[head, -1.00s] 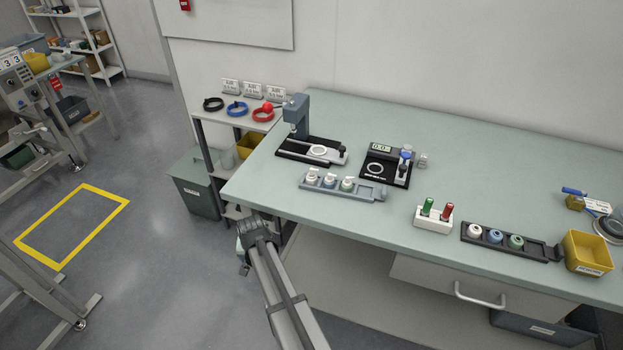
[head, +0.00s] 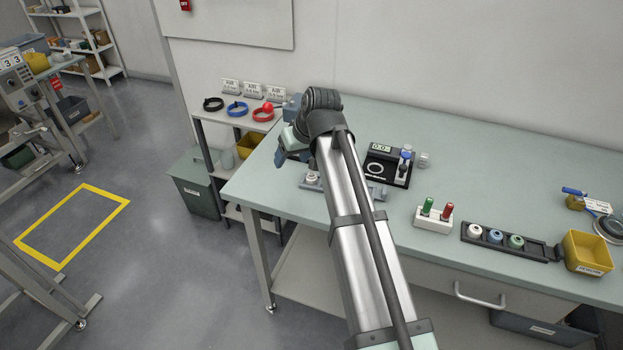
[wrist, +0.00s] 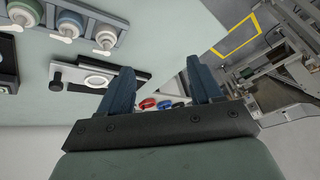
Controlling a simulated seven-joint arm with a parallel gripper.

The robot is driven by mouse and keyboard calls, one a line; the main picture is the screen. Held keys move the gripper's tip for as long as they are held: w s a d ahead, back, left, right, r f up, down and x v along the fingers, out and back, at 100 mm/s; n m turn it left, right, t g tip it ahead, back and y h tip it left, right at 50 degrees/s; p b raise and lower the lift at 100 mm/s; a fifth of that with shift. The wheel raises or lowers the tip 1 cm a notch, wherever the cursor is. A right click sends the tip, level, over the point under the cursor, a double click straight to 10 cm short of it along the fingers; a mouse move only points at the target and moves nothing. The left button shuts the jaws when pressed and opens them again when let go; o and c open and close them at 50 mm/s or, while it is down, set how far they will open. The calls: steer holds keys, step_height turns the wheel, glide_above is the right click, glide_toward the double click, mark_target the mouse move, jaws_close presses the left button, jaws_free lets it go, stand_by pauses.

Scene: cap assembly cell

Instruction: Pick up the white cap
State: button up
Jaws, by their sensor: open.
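A white cap-like piece (head: 474,231) sits in the left end of a dark tray (head: 537,251), beside a blue one (head: 494,236) and a green one (head: 515,241). A grey tray (head: 377,192) holds another white-topped piece (head: 312,177); my arm hides its neighbours. The wrist view shows this tray (wrist: 122,22) at upper left with white (wrist: 107,38), blue (wrist: 70,24) and green pieces. I cannot tell which white piece is the cap. My gripper (head: 281,156) is above the bench's left end, open and empty; its blue fingers (wrist: 160,72) stand apart, clear of both trays.
A press stand (head: 294,101) is mostly hidden behind my arm. A black device with a display (head: 382,165) stands right of my arm. A white block with green and red pegs (head: 433,220) and a yellow bin (head: 587,252) are farther right.

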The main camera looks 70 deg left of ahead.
mark_target(313, 176)
steer(key=w+d+r+n+t, duration=0.1)
steer(key=w+d+r, duration=0.15)
steer(key=w, duration=0.45)
steer(key=shift+w+d+f+x, duration=0.1)
steer(key=shift+w+d+x, duration=0.05)
steer(key=shift+x, duration=2.1)
steer(key=shift+w+d+f+x, duration=0.1)
steer(key=shift+w+d+x, duration=0.05)
steer(key=shift+x, duration=2.1)
steer(key=shift+w+d+f+x, duration=0.1)
steer(key=shift+w+d+x, duration=0.05)
steer(key=shift+x, duration=2.05)
steer(key=shift+t+h, duration=0.3)
steer(key=shift+c, duration=0.3)
steer(key=c, duration=0.7)
